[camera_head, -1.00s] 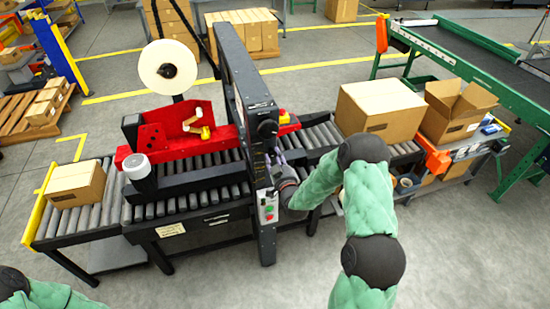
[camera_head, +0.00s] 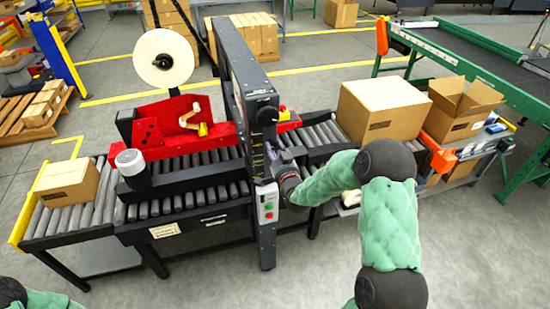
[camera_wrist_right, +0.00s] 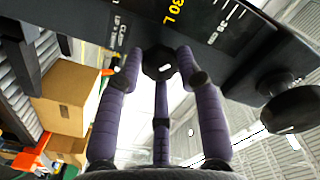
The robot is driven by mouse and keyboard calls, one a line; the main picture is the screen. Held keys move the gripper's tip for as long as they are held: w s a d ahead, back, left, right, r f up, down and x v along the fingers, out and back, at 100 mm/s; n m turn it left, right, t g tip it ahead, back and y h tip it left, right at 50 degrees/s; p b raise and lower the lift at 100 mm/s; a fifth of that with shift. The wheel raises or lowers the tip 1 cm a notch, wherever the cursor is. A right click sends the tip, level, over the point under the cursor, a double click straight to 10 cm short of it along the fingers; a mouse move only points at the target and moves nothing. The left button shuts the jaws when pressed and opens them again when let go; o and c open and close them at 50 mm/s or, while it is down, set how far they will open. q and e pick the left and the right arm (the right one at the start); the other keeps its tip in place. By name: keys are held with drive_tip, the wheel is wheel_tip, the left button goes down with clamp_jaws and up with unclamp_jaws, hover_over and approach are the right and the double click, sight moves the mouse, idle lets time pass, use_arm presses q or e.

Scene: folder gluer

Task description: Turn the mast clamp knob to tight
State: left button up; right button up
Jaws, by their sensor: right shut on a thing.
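The mast (camera_head: 243,85) is the tall black upright of the case taping machine. In the right wrist view, a small black knob (camera_wrist_right: 158,62) sits on the mast face beside a printed scale (camera_wrist_right: 205,22). My right gripper (camera_wrist_right: 158,68), with its purple fingers, is shut on this knob, with fingers on both sides and one behind. In the head view my right gripper (camera_head: 275,162) reaches the mast's right side and hides that knob. My left gripper is out of view; only a bit of my left arm shows at the lower left.
A larger black knob (camera_head: 267,115) is higher on the mast; it shows at right in the wrist view (camera_wrist_right: 292,108). A control box (camera_head: 267,203) with buttons is below my right gripper. Cartons (camera_head: 385,108) stand on the conveyor to the right. Floor in front is clear.

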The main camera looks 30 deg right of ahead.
drive_tip(key=m+b, duration=0.6)
drive_tip(key=b, duration=0.1)
drive_tip(key=m+b, duration=0.3)
drive_tip(key=shift+d+r+b, duration=0.3)
drive_tip(key=shift+m+b, duration=1.2)
drive_tip(key=shift+b, duration=0.2)
drive_tip(key=shift+r, duration=0.1)
drive_tip(key=o, duration=1.1)
drive_tip(key=shift+d, duration=0.15)
drive_tip(key=shift+o, duration=0.2)
drive_tip(key=shift+f, duration=0.25)
drive_tip(key=shift+f, duration=0.1)
drive_tip(key=shift+s+a, duration=0.1)
drive_tip(key=shift+a, duration=0.1)
